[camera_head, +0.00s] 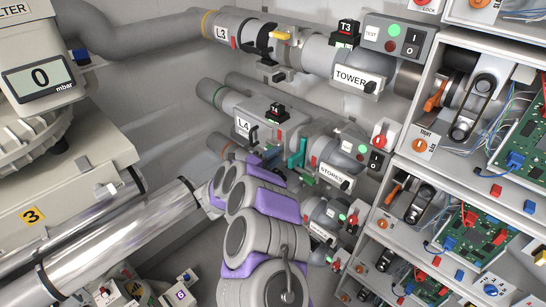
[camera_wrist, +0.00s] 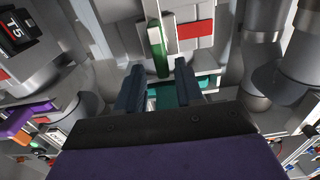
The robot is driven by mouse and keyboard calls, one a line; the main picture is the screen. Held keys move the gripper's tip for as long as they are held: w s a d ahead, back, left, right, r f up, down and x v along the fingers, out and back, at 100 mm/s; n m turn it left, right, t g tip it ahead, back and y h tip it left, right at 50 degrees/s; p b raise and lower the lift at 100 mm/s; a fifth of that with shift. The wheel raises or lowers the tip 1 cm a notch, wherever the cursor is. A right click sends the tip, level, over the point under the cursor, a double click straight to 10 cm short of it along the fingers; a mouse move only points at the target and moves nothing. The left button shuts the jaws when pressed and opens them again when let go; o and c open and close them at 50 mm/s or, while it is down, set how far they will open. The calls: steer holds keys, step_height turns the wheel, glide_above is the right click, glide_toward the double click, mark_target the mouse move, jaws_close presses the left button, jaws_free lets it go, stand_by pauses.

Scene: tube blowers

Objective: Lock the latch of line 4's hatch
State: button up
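Line 4's pipe carries an L4 label (camera_head: 243,127) and a black T4 box (camera_head: 277,112) in the head view. A black curved handle (camera_head: 254,134) sits beside the label. A teal upright lever-like part (camera_head: 297,154) stands on the line to the right, close to the end of my arm. In the wrist view a green handle with a pale edge (camera_wrist: 158,48) stands just beyond my gripper (camera_wrist: 160,88). The two dark fingers are apart, with a teal surface (camera_wrist: 165,97) showing between them. I cannot tell whether they touch anything. My arm partly hides line 4 in the head view.
Line 3's pipe (camera_head: 225,25) with a yellow lever (camera_head: 283,36) runs above. Shelves with circuit boards (camera_head: 470,232) stand at the right. A T5 box (camera_wrist: 14,30) and large grey pipes (camera_wrist: 262,60) flank my gripper. A shiny pipe (camera_head: 120,245) lies left of my arm.

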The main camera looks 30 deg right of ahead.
steer(key=p+v, duration=0.2)
steer(key=v, duration=1.5)
steer(key=shift+a, duration=0.25)
